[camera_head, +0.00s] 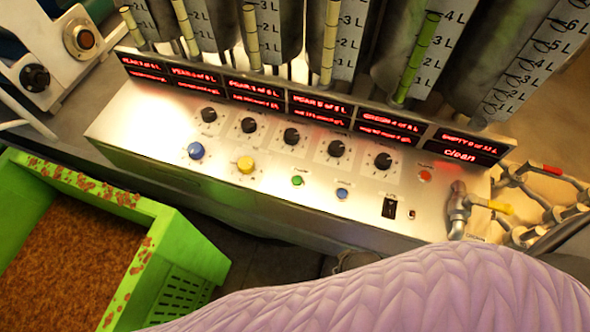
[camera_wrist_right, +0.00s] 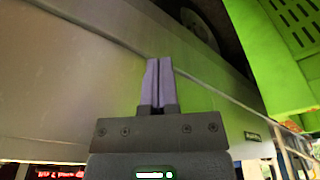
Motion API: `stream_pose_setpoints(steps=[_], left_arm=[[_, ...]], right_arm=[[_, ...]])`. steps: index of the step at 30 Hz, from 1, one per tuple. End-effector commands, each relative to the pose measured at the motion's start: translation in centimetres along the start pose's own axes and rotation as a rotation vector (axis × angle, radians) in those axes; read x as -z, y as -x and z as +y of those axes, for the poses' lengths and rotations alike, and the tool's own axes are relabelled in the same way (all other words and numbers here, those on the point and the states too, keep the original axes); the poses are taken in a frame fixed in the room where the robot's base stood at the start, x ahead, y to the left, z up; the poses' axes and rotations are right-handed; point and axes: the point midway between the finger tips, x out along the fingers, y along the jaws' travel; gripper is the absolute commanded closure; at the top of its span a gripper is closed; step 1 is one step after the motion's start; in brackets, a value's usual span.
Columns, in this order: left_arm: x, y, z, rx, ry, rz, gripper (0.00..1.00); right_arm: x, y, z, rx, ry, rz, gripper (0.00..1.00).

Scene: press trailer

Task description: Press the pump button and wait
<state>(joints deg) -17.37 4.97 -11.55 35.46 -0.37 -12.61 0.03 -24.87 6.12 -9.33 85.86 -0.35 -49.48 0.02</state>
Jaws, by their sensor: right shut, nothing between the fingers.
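The steel control panel (camera_head: 300,215) fills the middle of the head view. The labels are too small to read, so I cannot tell which is the pump button. My right gripper (camera_wrist_right: 158,64) is shut and empty in the right wrist view, in front of a plain grey metal surface. No button shows near its fingertips there. My left gripper is not in view.
Several black knobs (camera_head: 291,136) and red displays (camera_head: 320,106) line the panel's back. A tap with a yellow handle (camera_head: 500,207) stands at its right end. A green crate (camera_head: 185,245) with brown grains is at lower left; it also shows in the wrist view (camera_wrist_right: 270,50).

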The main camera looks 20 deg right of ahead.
Motion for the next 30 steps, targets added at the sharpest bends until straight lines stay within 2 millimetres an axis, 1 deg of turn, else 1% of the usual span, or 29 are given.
stream_pose_setpoints(steps=[1, 2, 3, 5, 6, 8, 9, 11, 12, 14, 15, 16, 17, 18, 19, 22, 25, 27, 30], left_arm=[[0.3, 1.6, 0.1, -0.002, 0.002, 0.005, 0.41], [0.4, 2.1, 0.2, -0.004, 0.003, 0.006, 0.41], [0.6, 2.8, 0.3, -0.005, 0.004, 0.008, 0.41], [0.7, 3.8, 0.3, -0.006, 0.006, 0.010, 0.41], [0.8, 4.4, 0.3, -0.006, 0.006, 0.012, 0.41], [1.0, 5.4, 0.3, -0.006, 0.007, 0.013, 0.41], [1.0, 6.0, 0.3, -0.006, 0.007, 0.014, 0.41], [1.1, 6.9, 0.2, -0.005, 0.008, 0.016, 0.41], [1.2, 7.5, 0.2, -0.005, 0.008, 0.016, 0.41], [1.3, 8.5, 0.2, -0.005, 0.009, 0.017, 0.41], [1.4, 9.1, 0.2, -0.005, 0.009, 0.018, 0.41], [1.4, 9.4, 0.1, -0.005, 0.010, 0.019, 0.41], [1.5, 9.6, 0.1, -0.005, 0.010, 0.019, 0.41], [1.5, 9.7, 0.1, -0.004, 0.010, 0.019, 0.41], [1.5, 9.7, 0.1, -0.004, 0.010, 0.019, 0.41], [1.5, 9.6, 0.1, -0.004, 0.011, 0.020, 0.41], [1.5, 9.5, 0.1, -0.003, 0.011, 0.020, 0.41], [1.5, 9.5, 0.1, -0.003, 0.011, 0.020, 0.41], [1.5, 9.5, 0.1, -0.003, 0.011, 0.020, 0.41]], right_arm=[[1.5, 3.0, 0.1, -0.001, -0.002, 0.019, 1.00], [2.2, 4.3, 0.2, -0.001, -0.003, 0.025, 1.00], [3.1, 6.0, 0.2, -0.001, -0.003, 0.035, 1.00], [4.3, 8.7, 0.3, 0.000, 0.000, 0.051, 1.00], [5.0, 10.5, 0.3, 0.002, 0.005, 0.060, 1.00], [6.1, 13.1, 0.4, 0.008, 0.018, 0.078, 1.00], [6.8, 14.8, 0.3, 0.013, 0.034, 0.092, 1.00], [7.9, 17.2, 0.3, 0.024, 0.070, 0.114, 1.00], [8.6, 18.7, 0.1, 0.036, 0.108, 0.133, 1.00], [10.1, 20.7, -0.3, 0.061, 0.197, 0.173, 1.00], [11.3, 21.6, -0.7, 0.087, 0.291, 0.212, 1.00], [12.4, 22.0, -1.1, 0.107, 0.380, 0.249, 1.00], [13.5, 21.9, -1.5, 0.127, 0.477, 0.291, 1.00], [15.1, 21.3, -1.9, 0.147, 0.599, 0.351, 1.00], [16.1, 20.7, -2.1, 0.155, 0.686, 0.396, 1.00], [19.4, 18.7, -2.0, 0.136, 0.912, 0.538, 1.00], [21.9, 17.4, -1.1, 0.072, 1.051, 0.639, 1.00], [23.0, 16.8, -0.4, 0.030, 1.105, 0.677, 1.00], [23.8, 16.4, 0.2, -0.008, 1.144, 0.702, 1.00]])
